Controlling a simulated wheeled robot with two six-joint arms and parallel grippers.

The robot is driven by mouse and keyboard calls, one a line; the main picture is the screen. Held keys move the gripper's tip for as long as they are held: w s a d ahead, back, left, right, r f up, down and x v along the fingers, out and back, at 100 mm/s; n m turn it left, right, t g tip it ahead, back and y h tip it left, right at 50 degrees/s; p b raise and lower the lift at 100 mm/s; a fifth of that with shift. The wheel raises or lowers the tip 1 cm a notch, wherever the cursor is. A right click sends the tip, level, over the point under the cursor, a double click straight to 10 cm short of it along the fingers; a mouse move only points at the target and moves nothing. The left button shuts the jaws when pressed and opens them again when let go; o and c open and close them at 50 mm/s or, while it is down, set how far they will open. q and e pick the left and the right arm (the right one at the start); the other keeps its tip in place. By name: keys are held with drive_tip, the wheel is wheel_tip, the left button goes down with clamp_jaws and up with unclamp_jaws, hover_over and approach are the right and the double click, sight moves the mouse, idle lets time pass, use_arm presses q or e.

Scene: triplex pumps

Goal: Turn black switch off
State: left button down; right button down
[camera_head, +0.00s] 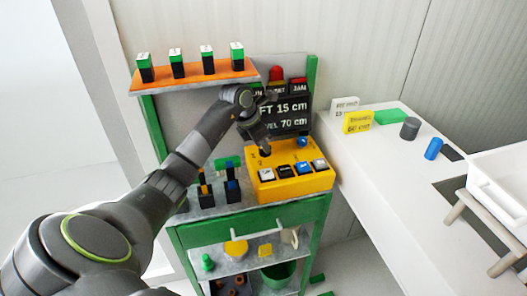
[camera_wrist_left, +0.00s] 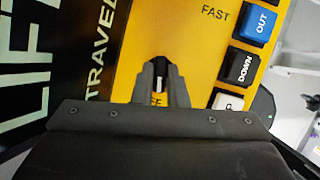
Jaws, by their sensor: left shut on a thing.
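The yellow control box (camera_head: 316,181) stands on the green-framed bench, with white, black and blue buttons along its front. My left gripper (camera_head: 264,148) reaches down from above to the box's left rear part. In the left wrist view its fingers (camera_wrist_left: 160,92) point at the yellow panel and close around the black switch (camera_wrist_left: 158,72). The switch shows as a small dark tip between and just beyond the fingers. In the head view the gripper hides most of the switch. Its exact lever position is hard to tell. My right gripper is out of view.
A dark display sign (camera_head: 285,115) stands behind the box, and a blue knob (camera_head: 302,141) sits at its rear right. An orange shelf (camera_head: 193,76) with several green-and-black blocks is above left. Blue and yellow upright pieces stand left of the box. A white table (camera_head: 385,165) is at right.

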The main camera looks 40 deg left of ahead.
use_arm(q)
drive_tip(key=shift+m+b, duration=0.35)
drive_tip(key=shift+m, duration=0.05)
drive_tip(key=c, duration=1.4)
unclamp_jaws()
drive_tip(key=shift+c, duration=0.2)
